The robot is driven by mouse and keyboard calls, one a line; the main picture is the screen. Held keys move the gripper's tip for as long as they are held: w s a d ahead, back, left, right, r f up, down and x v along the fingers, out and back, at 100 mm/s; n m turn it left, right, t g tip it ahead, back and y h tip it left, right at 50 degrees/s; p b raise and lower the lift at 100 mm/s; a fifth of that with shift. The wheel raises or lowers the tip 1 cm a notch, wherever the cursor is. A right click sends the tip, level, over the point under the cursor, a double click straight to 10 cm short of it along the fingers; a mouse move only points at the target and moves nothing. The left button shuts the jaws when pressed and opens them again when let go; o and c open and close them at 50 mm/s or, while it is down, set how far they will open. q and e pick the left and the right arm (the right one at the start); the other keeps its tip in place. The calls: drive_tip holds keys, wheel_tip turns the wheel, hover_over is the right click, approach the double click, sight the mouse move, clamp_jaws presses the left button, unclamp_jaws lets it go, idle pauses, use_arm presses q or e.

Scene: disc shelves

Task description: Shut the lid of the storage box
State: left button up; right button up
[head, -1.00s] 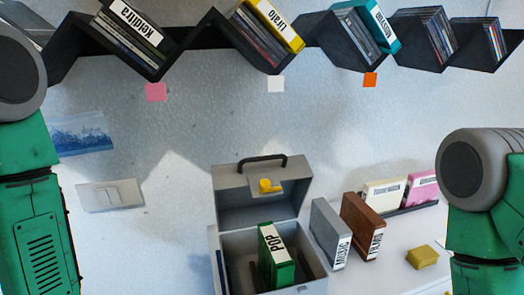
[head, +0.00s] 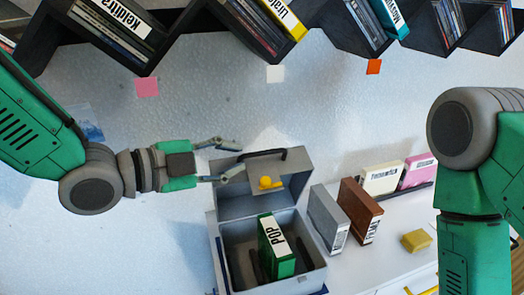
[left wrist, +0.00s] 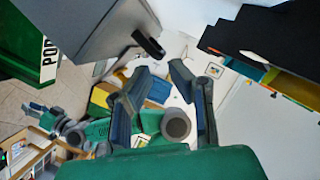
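The grey storage box (head: 318,279) stands on the white surface with its lid (head: 236,207) raised upright at the back. A dark handle (head: 262,154) is at the lid's top edge and a yellow latch (head: 267,183) is on it. A green POP case (head: 277,247) stands inside. My left gripper (head: 224,161) is open and empty, at the left of the lid's upper part. In the left wrist view its fingers (left wrist: 160,72) are spread, with the lid (left wrist: 95,25) at the upper left. My right gripper (left wrist: 42,112) shows small at the lower left there; its opening is unclear.
A grey case (head: 327,217) and a brown case (head: 359,211) stand right of the box. Cream (head: 382,178) and pink (head: 417,171) cases stand behind them. A yellow block (head: 416,240) lies at the right. Dark zigzag shelves (head: 180,32) with discs hang above.

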sight(253, 155)
use_arm(q)
drive_tip(key=x, duration=0.5)
drive_tip(key=shift+w+f, duration=0.1)
drive_tip(key=shift+w, duration=0.05)
drive_tip(key=shift+w+d+f+p, duration=0.1)
drive_tip(key=shift+w+d+p, duration=0.15)
drive_tip(key=shift+d, duration=0.3)
clamp_jaws()
